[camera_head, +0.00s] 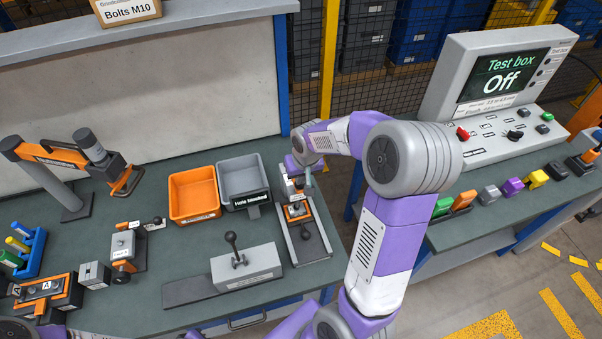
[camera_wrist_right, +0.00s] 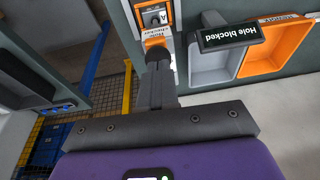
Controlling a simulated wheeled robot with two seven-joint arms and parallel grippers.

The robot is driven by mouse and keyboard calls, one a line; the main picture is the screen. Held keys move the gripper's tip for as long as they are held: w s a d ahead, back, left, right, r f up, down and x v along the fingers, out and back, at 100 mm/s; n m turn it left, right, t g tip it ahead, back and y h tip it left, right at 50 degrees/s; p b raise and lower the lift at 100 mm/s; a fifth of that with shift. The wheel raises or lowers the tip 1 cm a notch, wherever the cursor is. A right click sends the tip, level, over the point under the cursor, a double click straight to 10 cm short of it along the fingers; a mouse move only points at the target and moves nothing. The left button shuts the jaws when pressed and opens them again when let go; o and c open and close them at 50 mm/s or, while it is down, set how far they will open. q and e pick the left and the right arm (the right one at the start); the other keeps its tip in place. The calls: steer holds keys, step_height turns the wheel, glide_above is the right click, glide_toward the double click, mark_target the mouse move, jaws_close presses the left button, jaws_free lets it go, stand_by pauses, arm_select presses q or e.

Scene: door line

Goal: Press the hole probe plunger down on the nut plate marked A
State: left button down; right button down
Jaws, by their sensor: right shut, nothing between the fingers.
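The hole probe fixture (camera_head: 297,212) stands near the bench's right end, with orange parts and a light plate. My left gripper is not seen.
A "Hole blocked" sign (camera_wrist_right: 230,34) stands by the grey bin (camera_head: 243,172) and orange bin (camera_head: 193,192). A lever fixture (camera_head: 245,268) is at the front. An orange fixture marked A (camera_head: 45,288) is at left. The test box (camera_head: 500,85) reads Off.

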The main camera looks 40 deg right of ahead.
steer(key=p+v, duration=0.2)
steer(key=v, duration=0.1)
steer(key=shift+d+p, duration=0.15)
steer(key=shift+p, duration=0.25)
steer(key=v, duration=1.1)
steer(key=shift+w, duration=0.35)
